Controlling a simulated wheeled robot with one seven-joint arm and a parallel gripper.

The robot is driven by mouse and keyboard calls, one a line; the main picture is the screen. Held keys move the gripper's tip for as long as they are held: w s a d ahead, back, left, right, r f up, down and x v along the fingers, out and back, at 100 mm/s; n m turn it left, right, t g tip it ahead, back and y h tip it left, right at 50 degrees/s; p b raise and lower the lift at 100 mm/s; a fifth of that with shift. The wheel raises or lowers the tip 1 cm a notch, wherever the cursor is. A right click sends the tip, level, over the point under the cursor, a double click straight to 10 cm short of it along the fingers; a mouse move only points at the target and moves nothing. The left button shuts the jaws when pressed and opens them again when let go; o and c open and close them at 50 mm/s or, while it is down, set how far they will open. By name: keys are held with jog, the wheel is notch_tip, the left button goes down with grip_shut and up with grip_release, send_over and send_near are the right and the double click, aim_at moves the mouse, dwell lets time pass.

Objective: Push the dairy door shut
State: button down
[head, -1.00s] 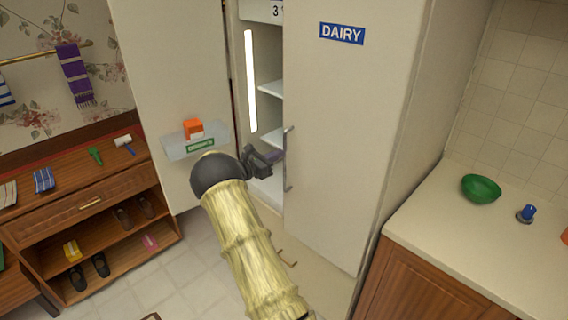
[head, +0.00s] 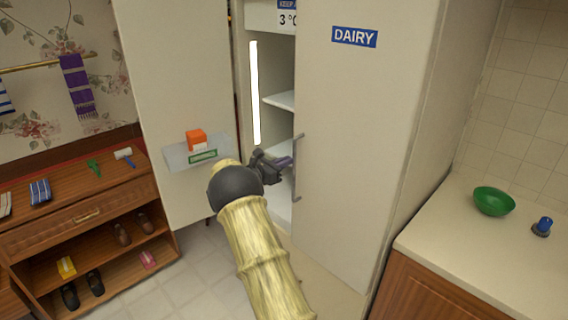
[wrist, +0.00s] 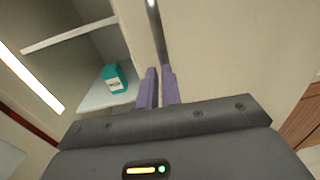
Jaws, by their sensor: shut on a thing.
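The dairy door (head: 360,130) is the pale right-hand fridge door with a blue "DAIRY" label (head: 355,37). Its upright grey handle (head: 298,170) is on its left edge. How far the door stands off the frame I cannot tell. My gripper (head: 287,162) is at the handle's lower half. In the wrist view its purple fingers (wrist: 158,88) are close together at the lower end of the handle (wrist: 157,30), shut on it. The fingertips' contact is partly hidden.
The left fridge door (head: 175,90) stands open, with a clear bin (head: 180,160) holding an orange box (head: 196,139). A teal carton (wrist: 114,78) stands on a shelf inside. A counter with a green bowl (head: 494,202) is at right, a wooden shelf unit (head: 115,205) at left.

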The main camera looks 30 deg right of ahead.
jog(key=a+b, duration=0.6)
jog(key=a, duration=0.8)
jog(key=shift+s, duration=0.25)
jog(key=shift+w+r, duration=0.1)
